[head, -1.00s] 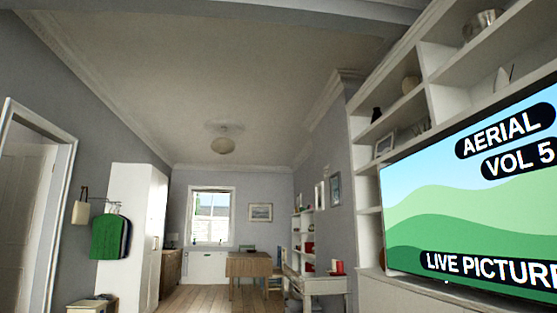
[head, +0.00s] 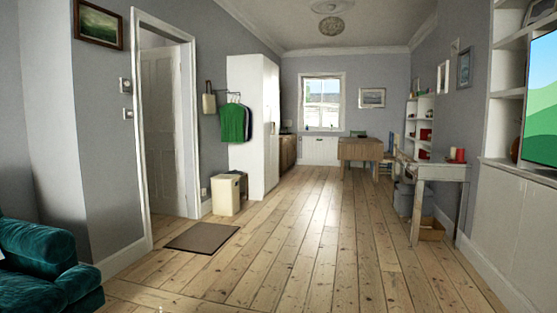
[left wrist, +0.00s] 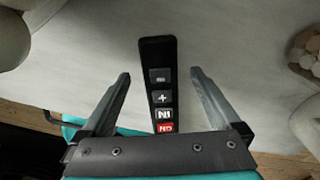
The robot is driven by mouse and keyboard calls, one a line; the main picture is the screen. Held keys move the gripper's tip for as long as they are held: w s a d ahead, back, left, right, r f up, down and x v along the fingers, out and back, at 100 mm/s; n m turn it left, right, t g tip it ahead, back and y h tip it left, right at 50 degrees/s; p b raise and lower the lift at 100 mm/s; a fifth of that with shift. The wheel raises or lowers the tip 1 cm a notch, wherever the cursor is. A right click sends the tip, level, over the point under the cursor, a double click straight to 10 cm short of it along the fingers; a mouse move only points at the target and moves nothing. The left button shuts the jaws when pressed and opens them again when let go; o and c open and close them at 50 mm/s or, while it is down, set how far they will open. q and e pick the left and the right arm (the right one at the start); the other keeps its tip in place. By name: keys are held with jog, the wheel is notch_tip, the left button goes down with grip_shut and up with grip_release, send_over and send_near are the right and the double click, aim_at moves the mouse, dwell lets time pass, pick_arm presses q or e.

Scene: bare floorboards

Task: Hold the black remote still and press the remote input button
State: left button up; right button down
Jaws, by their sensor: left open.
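The black remote (left wrist: 157,52) lies on a pale surface (left wrist: 235,45) in the left wrist view. It is long and narrow, with a column of buttons: grey ones, a plus button (left wrist: 162,97), one with white letters (left wrist: 164,114) and a red one (left wrist: 165,127) at the near end. My left gripper (left wrist: 160,76) is open, with one finger on each side of the remote and a visible gap on both sides. I cannot tell how high the fingers are above the surface. The head view shows neither remote nor grippers. My right gripper is not in view.
In the left wrist view a bowl of pale round pieces (left wrist: 304,52) stands at the right edge. The head view shows a television (head: 541,105) cut off at the right, a teal sofa (head: 40,265) at lower left, a mat (head: 202,238) and clear floorboards (head: 300,240).

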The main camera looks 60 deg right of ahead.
pick_arm(q)
notch_tip(320, 180, up, 10)
dwell(0.4)
